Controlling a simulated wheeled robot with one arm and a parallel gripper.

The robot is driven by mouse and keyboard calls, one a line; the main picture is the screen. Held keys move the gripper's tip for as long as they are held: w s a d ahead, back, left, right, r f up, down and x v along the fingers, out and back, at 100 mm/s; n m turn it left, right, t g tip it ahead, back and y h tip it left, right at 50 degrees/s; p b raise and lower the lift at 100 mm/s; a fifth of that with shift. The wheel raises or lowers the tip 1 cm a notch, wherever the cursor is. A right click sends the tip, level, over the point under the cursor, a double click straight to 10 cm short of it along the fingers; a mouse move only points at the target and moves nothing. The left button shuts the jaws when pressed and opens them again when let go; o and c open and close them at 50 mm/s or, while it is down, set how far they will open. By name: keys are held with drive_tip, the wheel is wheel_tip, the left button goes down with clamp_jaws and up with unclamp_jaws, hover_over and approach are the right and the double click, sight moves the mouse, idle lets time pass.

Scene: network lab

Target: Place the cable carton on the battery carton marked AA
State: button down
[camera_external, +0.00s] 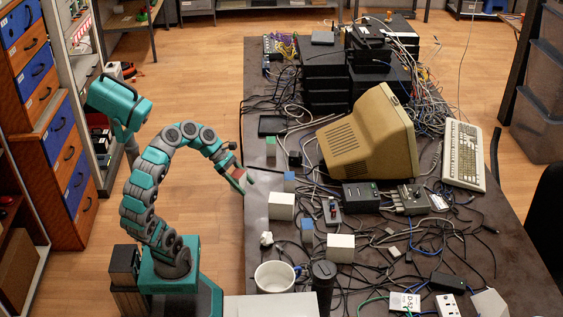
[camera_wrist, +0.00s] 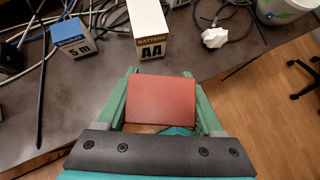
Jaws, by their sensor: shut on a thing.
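My gripper (camera_wrist: 160,98) is shut on a red carton (camera_wrist: 163,100); no label shows on its visible face. In the external view my gripper (camera_external: 240,178) holds it at the left edge of the table. The battery carton marked AA (camera_wrist: 151,48) is white with a tan labelled end and stands on the table just beyond the held carton, apart from it. In the external view it appears as the white box (camera_external: 281,206), right of and below my gripper. A blue-and-white carton marked 5 m (camera_wrist: 73,38) stands left of it in the wrist view.
Another blue box (camera_external: 307,233) and white box (camera_external: 340,248) stand nearby. Loose cables and a beige monitor (camera_external: 368,138) crowd the table.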

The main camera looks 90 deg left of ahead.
sight(240, 183)
drive_tip(key=d+r, duration=0.1)
drive_tip(key=d+r+m+h, duration=0.1)
drive_tip(key=d+m+g, duration=0.1)
drive_tip(key=shift+s+d+r+h, duration=0.2)
drive_tip(key=shift+s+r+h, duration=0.1)
drive_tip(key=shift+r, duration=0.1)
drive_tip(key=shift+s+d+r+m+b, duration=0.15)
drive_tip(key=shift+d+r+m+b, duration=0.15)
drive_tip(key=shift+r+m, duration=0.2)
drive_tip(key=w, duration=0.5)
drive_tip(key=w+d+f+p, duration=0.1)
drive_tip(key=w, duration=0.4)
drive_tip(key=w+p, duration=0.1)
drive_tip(key=w, duration=0.5)
drive_tip(key=shift+d+f, duration=0.15)
drive_tip(key=shift+d, duration=0.15)
wheel_tip(240, 183, down, 3)
drive_tip(key=shift+s+f+p, duration=0.1)
drive_tip(key=shift+f+p, duration=0.05)
drive_tip(key=shift+p, duration=0.2)
drive_tip(key=shift+f, duration=0.1)
drive_tip(key=shift+f, duration=0.25)
